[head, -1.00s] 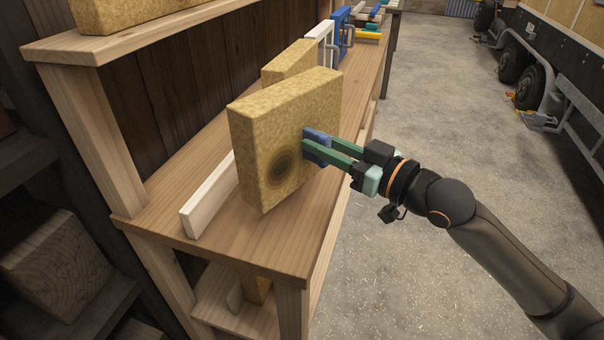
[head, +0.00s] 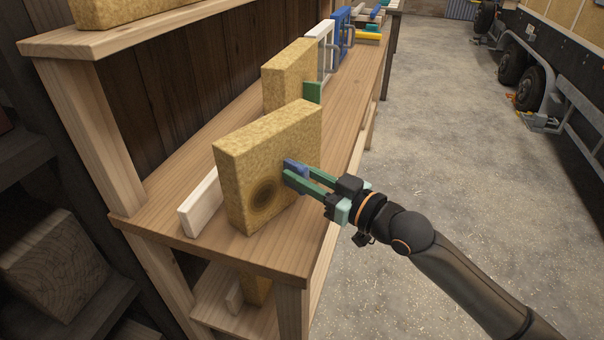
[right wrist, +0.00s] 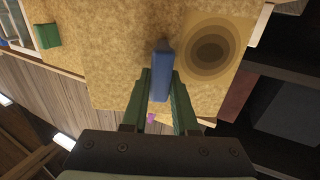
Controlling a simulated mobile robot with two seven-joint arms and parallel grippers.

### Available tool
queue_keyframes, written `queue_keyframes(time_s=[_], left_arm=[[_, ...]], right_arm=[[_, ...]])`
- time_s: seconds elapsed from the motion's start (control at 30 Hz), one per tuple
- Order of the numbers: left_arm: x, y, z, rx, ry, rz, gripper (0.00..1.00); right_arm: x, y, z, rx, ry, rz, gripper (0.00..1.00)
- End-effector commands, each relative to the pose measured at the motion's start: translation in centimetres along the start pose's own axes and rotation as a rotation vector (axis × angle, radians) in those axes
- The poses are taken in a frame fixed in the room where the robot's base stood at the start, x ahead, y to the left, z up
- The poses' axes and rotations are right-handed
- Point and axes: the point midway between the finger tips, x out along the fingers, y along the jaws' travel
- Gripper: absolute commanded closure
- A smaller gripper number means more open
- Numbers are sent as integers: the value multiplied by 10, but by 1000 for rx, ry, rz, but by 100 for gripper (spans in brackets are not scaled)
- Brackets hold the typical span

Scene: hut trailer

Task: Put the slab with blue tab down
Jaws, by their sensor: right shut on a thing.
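The slab with the blue tab (head: 247,160) is a thick yellow, speckled block with a dark ringed spot on its face. It stands upright over the near end of the wooden bench; I cannot tell whether its bottom edge touches the top. My right gripper (head: 288,174) is shut on its blue tab (head: 296,167). In the right wrist view the green fingers (right wrist: 159,100) lie on both sides of the blue tab (right wrist: 161,75), with the slab (right wrist: 120,50) behind. My left gripper is not in view.
Another yellow slab (head: 288,75) with a green tab (head: 313,92) stands behind, then white and blue frames (head: 340,35). A shelf (head: 130,35) is above left.

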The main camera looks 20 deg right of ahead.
Motion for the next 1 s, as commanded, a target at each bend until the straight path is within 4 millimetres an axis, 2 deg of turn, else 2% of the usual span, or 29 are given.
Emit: queue_keyframes(time_s=[0.03,0.27,0.63,0.77,1.0], left_arm=[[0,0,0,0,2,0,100],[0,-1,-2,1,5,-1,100],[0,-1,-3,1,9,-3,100],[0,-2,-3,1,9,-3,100],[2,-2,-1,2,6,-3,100]], right_arm=[[0,0,1,0,-2,0,70],[0,0,1,0,-2,0,44],[-4,0,-1,0,-2,1,43],[-20,1,0,1,-5,2,43],[-60,0,1,-2,-7,1,43]])
